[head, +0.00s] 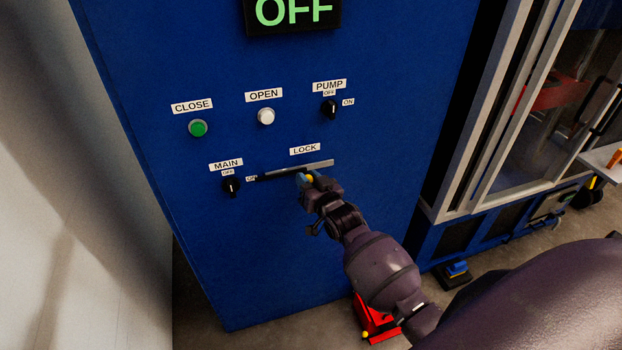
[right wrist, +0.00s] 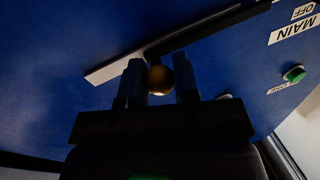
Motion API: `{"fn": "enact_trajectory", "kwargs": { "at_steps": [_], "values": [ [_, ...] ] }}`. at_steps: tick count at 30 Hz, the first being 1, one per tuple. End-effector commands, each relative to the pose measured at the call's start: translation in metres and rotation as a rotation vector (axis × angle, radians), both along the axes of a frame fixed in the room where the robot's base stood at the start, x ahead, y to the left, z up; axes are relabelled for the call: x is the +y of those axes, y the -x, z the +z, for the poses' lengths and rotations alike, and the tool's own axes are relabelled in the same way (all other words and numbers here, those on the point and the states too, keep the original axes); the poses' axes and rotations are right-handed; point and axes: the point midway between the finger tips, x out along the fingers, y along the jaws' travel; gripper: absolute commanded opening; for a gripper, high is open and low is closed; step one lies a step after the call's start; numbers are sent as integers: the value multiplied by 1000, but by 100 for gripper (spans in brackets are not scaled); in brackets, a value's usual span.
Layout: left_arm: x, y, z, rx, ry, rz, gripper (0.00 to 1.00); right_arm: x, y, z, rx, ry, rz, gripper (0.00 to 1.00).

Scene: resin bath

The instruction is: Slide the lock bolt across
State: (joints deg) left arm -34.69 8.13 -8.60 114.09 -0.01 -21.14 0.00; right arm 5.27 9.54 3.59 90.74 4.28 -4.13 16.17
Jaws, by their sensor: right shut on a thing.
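The lock bolt is a dark bar in a slim grey rail (head: 318,164) under the LOCK label (head: 305,150) on the blue cabinet. The right gripper is shut on the knob, though a narrow gap shows beside one finger. My left gripper is in neither view.
The MAIN switch (head: 231,186) is just left of the rail's left end. The PUMP switch (head: 330,108), white OPEN button (head: 266,116) and green CLOSE button (head: 198,128) sit above. A display (head: 292,13) reads OFF. A red object (head: 372,320) stands on the floor below.

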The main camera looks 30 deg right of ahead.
Motion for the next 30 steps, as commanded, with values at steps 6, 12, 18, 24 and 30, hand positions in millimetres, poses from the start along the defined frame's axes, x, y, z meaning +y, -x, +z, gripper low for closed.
{"fn": "enact_trajectory", "kwargs": {
  "at_steps": [6, 12, 18, 24, 30],
  "values": [
    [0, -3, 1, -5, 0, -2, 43, -1, 0, 0, 0, 1, 0, 54],
    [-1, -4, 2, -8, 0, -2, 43, -1, 0, 0, 0, 1, 0, 54],
    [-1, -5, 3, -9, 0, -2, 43, -1, 9, 0, 0, 1, -1, 54],
    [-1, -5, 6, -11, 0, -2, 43, 1, 40, 0, 1, 1, -1, 54],
    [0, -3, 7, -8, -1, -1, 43, 2, 75, 0, 1, 1, -1, 54]
  ]
}}
